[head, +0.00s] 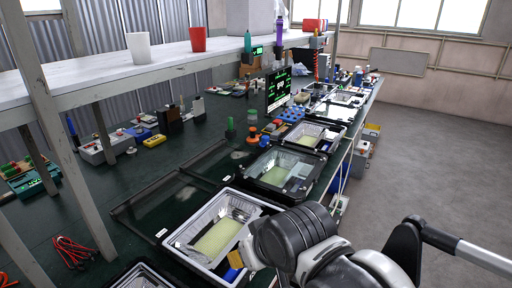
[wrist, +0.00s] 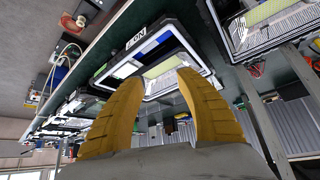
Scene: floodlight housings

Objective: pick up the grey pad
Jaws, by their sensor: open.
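I cannot make out a grey pad for certain in either view. My gripper (wrist: 160,82) shows two yellow fingers, spread apart with nothing between them in the wrist view. In the head view a yellow fingertip of my gripper (head: 236,260) shows at the right edge of the nearest full floodlight housing; the rest is hidden behind my arm. That housing (head: 172,240) is an open tray with a pale rim and a yellow-green panel inside. In the wrist view a housing (wrist: 208,70) lies beyond the fingertips.
More open housings (head: 262,184) stand in a row along the dark green bench (head: 60,205). A shelf (head: 70,78) on posts runs above its left side, with a white cup (head: 139,48) and a red cup (head: 198,40). The floor (head: 440,150) at right is clear.

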